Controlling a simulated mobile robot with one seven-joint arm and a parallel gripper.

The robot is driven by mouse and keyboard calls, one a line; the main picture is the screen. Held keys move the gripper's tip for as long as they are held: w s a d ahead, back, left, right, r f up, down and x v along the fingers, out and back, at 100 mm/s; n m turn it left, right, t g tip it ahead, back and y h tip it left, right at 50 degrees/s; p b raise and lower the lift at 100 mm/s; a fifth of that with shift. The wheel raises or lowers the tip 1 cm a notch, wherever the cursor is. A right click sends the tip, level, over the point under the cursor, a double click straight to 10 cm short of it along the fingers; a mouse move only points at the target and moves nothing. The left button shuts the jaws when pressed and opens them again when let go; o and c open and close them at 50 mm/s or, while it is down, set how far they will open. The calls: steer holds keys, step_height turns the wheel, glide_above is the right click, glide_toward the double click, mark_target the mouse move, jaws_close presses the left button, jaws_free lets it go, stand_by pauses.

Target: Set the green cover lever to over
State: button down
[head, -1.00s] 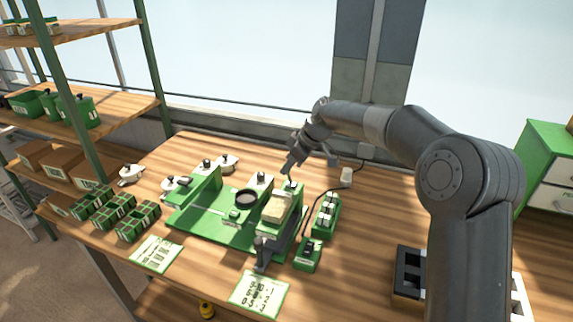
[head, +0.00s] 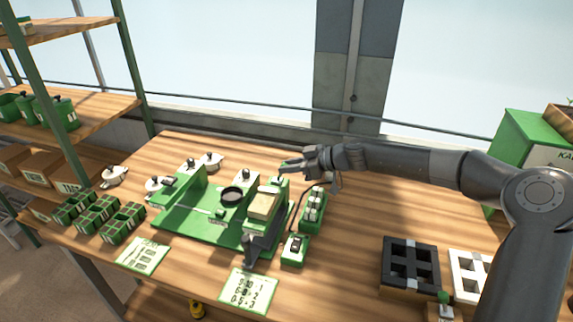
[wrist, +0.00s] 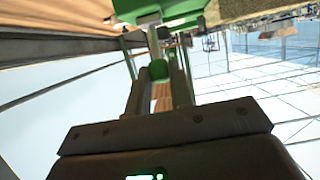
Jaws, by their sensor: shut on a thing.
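The tray seeder (head: 178,222) is a green machine on the wooden bench. It carries a tan block (head: 262,206) and a dark round cup (head: 232,194). My gripper (head: 286,166) is at the back right of the seeder, level, pointing left. In the wrist view my gripper (wrist: 159,68) is shut on a green piece (wrist: 158,71), which shows between its fingers. This looks like the grip of the green cover lever; in the head view it is too small to make out clearly. The lever's exact angle cannot be told.
Small green boxes (head: 312,211) stand right of the seeder, and green seed trays (head: 97,219) stand left. A black frame (head: 410,286) and a white frame (head: 468,264) lie at the right. Printed cards (head: 247,290) lie in front.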

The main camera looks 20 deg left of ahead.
steer(key=shift+d+f+y, duration=0.2)
steer(key=shift+y, duration=0.1)
stand_by(0.4)
steer(key=c, duration=1.3)
jaws_free()
steer(key=v, duration=1.1)
